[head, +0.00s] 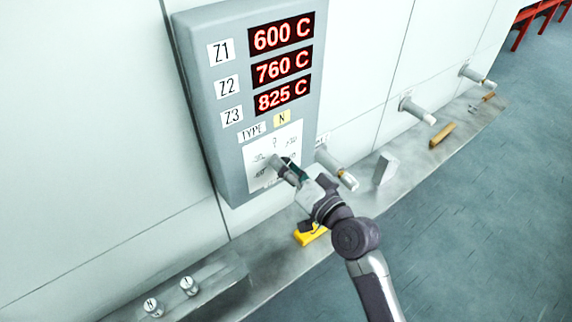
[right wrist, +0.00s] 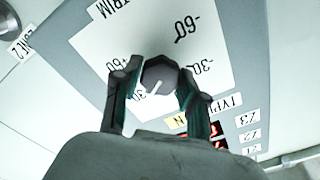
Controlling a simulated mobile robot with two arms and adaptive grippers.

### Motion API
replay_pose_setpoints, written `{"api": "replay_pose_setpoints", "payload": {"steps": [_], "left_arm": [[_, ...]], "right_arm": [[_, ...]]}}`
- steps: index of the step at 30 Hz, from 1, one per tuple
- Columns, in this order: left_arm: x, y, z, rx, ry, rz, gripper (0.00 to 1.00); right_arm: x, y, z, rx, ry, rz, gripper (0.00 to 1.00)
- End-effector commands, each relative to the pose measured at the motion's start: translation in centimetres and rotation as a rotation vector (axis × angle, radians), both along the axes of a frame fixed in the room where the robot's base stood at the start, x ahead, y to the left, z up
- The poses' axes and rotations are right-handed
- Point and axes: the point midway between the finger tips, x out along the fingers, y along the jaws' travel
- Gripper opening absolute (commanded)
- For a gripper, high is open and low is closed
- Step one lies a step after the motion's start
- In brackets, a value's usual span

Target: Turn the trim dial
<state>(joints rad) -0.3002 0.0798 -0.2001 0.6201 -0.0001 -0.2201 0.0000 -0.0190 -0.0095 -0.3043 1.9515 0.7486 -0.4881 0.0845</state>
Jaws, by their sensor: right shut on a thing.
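The trim dial (right wrist: 160,73) is a small dark grey faceted knob with a white pointer line. It sits on a white scale plate (right wrist: 95,48) marked TRIM, with numbers such as -60, -30 and 30 around it. In the right wrist view, my right gripper (right wrist: 157,80) has one finger on each side of the dial and is shut on it. In the head view, my right gripper (head: 283,168) reaches the plate at the bottom of the grey panel (head: 205,130) and partly hides the dial. My left gripper is not in view.
Red displays (head: 281,65) above read 600 C, 760 C and 825 C. A metal ledge (head: 400,187) runs below, with a yellow object (head: 311,235) and a grey block (head: 384,168). Stubs (head: 417,110) stick out of the wall to the right. Two labelled knobs (head: 153,306) are at lower left.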

Motion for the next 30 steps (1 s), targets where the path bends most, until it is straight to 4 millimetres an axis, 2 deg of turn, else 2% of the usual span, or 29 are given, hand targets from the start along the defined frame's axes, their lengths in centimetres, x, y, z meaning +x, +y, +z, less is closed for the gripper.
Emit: {"api": "replay_pose_setpoints", "payload": {"steps": [17,18,22,23,30], "left_arm": [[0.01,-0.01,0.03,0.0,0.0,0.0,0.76],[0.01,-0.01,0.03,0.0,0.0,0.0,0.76],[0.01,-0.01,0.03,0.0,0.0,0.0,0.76],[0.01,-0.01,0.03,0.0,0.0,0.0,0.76],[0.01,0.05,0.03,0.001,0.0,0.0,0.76]], "right_arm": [[0.07,-0.07,0.16,0.032,0.018,-0.003,0.07],[0.07,-0.07,0.16,0.031,0.017,-0.003,0.44],[0.05,-0.06,0.12,0.03,0.018,-0.002,0.65],[0.04,-0.06,0.11,0.03,0.018,-0.001,0.68],[0.02,-0.04,0.04,0.029,0.019,-0.001,0.68]]}}
